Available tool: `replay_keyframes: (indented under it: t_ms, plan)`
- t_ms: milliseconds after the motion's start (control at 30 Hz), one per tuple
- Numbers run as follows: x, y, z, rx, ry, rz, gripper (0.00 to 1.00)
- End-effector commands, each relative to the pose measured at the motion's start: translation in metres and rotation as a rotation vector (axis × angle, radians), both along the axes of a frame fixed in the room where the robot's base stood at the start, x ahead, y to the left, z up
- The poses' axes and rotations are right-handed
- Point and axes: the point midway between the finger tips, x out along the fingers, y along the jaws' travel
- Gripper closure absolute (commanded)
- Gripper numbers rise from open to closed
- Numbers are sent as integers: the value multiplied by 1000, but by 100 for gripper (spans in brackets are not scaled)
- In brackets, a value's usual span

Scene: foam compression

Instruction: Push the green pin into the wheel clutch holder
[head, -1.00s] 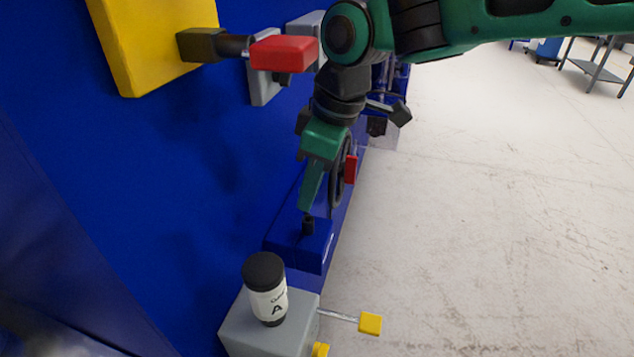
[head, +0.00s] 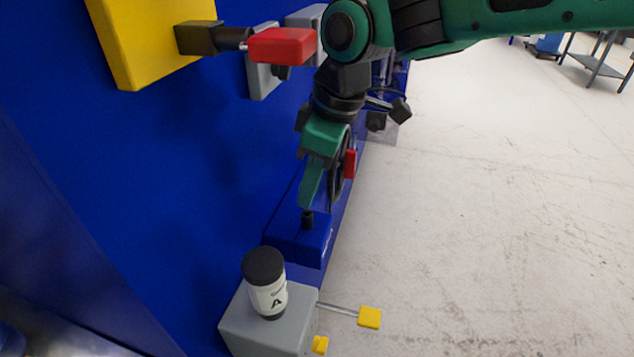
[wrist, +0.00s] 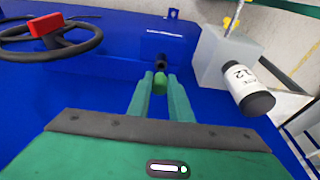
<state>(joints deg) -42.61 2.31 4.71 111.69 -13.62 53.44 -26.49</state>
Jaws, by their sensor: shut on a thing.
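The green pin (wrist: 160,84) shows in the wrist view between the two green fingertips. My gripper (wrist: 161,80) is shut on it; it also shows in the head view (head: 306,203), pointing down. A small black round fitting (wrist: 161,61), apparently the wheel clutch holder, stands just beyond the fingertips. In the head view the fitting (head: 308,219) sits on a blue block (head: 300,240), directly under the fingertips. I cannot tell whether the pin touches the fitting. The pin is hidden in the head view.
A black handwheel (wrist: 50,38) with a red grip is at the left of the wrist view. A grey box (head: 270,325) carries a black-capped white bottle (head: 267,285). A red handle (head: 283,45) and yellow box (head: 150,40) are on the blue wall. Pale floor is open at right.

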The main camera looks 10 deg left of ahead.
Motion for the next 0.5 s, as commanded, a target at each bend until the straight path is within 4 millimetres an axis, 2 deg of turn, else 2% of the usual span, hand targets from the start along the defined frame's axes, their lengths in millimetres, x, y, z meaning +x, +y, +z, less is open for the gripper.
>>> replay_keyframes:
  t_ms: [500]
  plan:
    - [0,0,-6,-1,1,0,100]
